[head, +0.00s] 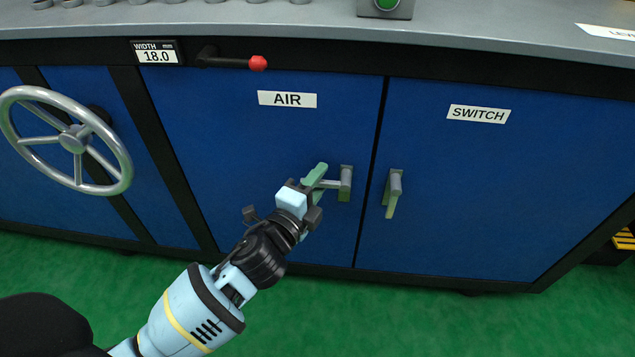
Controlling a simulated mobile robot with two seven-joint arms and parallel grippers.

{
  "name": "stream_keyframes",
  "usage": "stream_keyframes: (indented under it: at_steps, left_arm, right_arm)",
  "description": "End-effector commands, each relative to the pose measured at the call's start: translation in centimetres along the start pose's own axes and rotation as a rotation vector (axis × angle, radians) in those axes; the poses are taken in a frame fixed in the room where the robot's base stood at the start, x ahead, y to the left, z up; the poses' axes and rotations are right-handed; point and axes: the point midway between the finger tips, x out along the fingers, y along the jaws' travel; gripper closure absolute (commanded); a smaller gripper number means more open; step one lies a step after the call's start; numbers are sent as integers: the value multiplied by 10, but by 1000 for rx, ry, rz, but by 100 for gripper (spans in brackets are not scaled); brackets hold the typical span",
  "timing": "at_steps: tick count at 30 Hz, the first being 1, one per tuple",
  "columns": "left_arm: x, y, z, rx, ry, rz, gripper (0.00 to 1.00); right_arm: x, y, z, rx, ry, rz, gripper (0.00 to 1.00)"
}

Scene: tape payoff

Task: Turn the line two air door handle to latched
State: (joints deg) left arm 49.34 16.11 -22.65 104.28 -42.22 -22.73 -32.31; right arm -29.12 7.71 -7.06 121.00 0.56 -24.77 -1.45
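The blue air door (230,140) carries a white AIR label (287,99). Its handle (345,184) is a grey mount near the door's right edge, with a bar reaching left to a pale green grip. My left gripper (314,190) is at that grip, its dark parts overlapping the bar's left end. Whether the fingers are closed around the grip cannot be made out. My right gripper is not in view.
The blue switch door (500,180) to the right has its own handle (393,194), its lever hanging down. A grey handwheel (74,138) stands out at left. A red-knobbed lever (258,63) and a width display reading 18.0 (157,52) sit under the grey worktop (300,17). Green floor lies below.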

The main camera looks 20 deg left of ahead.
Motion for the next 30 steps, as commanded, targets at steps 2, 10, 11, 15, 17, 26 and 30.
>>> stream_keyframes:
  at_steps: [2,10,11,15,17,26,30]
  left_arm:
    - [0,0,0,0,0,0,64]
    - [0,0,0,0,0,0,85]
    - [0,0,0,0,0,0,88]
    - [0,0,0,0,0,0,100]
    - [0,0,0,0,0,0,100]
    - [0,1,2,-7,-1,-2,100]
    - [-1,3,8,-27,-3,-9,100]
  right_arm:
    - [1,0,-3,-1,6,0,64]
    - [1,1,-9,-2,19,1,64]
    - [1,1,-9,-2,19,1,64]
    - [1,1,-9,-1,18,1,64]
    - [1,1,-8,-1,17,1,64]
    - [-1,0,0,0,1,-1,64]
    - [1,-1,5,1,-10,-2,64]
